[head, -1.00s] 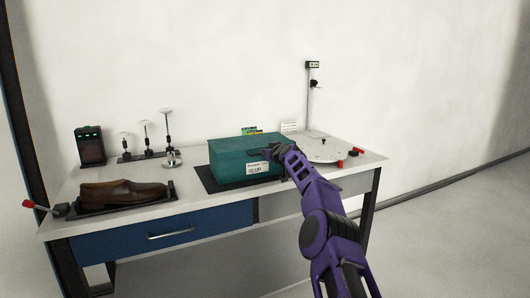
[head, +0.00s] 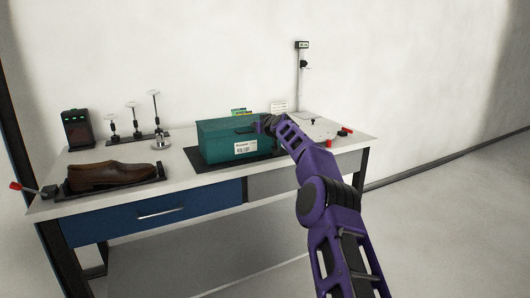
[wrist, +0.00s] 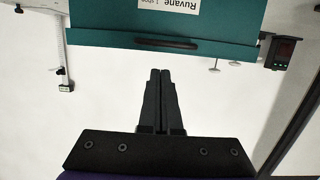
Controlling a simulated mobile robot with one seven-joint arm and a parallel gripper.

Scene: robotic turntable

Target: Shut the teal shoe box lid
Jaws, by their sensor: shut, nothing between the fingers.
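The teal shoe box (head: 215,151) stands on a dark mat on the workbench, its white label facing front. Its lid (head: 225,126) looks down over the box in the head view; I cannot tell whether it is fully seated. My gripper (head: 245,130) is shut and empty at the top of the box, its dark fingers reaching left over the lid near the right side. Contact is unclear. In the wrist view, the shut fingers (wrist: 160,74) point at a teal panel (wrist: 215,20) with a label and a dark bar (wrist: 165,45), with a visible gap between.
A brown shoe (head: 115,174) lies on a black tray at the left, beside a red-tipped lever (head: 15,186). A dark display unit (head: 77,128) and several small stands are behind it. A white turntable (head: 320,128) and a pole (head: 298,80) are at the right.

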